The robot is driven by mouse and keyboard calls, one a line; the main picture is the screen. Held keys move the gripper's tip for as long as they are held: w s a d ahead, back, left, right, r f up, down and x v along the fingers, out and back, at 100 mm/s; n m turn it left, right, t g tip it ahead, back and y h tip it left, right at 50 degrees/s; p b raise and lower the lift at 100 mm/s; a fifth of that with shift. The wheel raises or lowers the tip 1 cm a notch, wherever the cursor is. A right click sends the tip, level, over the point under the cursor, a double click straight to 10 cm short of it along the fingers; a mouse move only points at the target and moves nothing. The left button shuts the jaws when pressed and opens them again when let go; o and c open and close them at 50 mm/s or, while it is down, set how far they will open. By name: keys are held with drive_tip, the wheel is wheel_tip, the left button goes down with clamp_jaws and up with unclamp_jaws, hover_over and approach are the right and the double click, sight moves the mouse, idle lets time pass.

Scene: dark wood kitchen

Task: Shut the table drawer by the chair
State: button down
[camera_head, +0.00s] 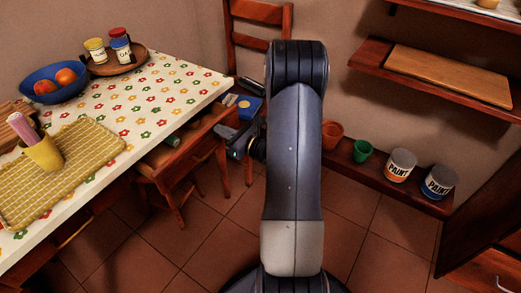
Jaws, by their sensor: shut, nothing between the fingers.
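The table (150,112) has a flowered cloth and stands at the left. Below its right edge, a wooden part that looks like the drawer (203,133) juts out, with a dark bottle (173,141) by it. How far it is open is hard to tell. A wooden chair (260,14) stands behind, past the table's far corner. My gripper (232,142) is beside the wooden part's right end, low and partly hidden by my arm. It is shut and empty. I cannot tell whether it touches the wood.
Another wooden seat with legs (178,207) is below the table edge. A low shelf (372,174) at right bears pots and paint cans (400,165). Wall shelves (365,55) hang above it. Tiled floor (130,235) is clear in front.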

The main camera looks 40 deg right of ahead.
drive_tip(key=b+x, duration=0.1)
drive_tip(key=x, duration=0.9)
drive_tip(key=shift+w+a+b, duration=0.15)
drive_tip(key=shift+w+b, duration=0.05)
drive_tip(key=shift+b, duration=0.15)
drive_tip(key=shift+w+r, duration=0.15)
drive_tip(key=shift+w, duration=0.05)
